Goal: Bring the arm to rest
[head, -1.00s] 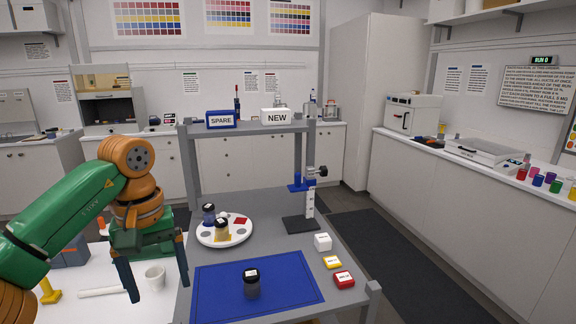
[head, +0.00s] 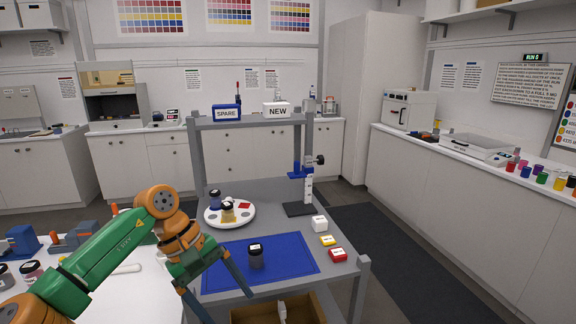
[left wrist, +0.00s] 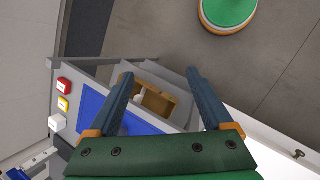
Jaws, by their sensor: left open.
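My left arm (head: 115,255) is green and orange and comes in from the left in the head view. Its gripper (head: 228,298) is open and empty, hanging at the near left edge of the grey table, in front of the blue mat (head: 290,249). In the left wrist view the two dark fingers (left wrist: 160,92) are spread apart with nothing between them. Beyond them show a wooden-coloured box (left wrist: 152,103) and part of the blue mat (left wrist: 92,104). My right gripper is in neither view.
A dark jar (head: 256,258) stands on the mat. A white round palette (head: 243,222) with jars is behind it. White, yellow and red blocks (head: 337,255) line the table's right side. A stand (head: 299,209) is behind them. A white bench (head: 130,285) is at left.

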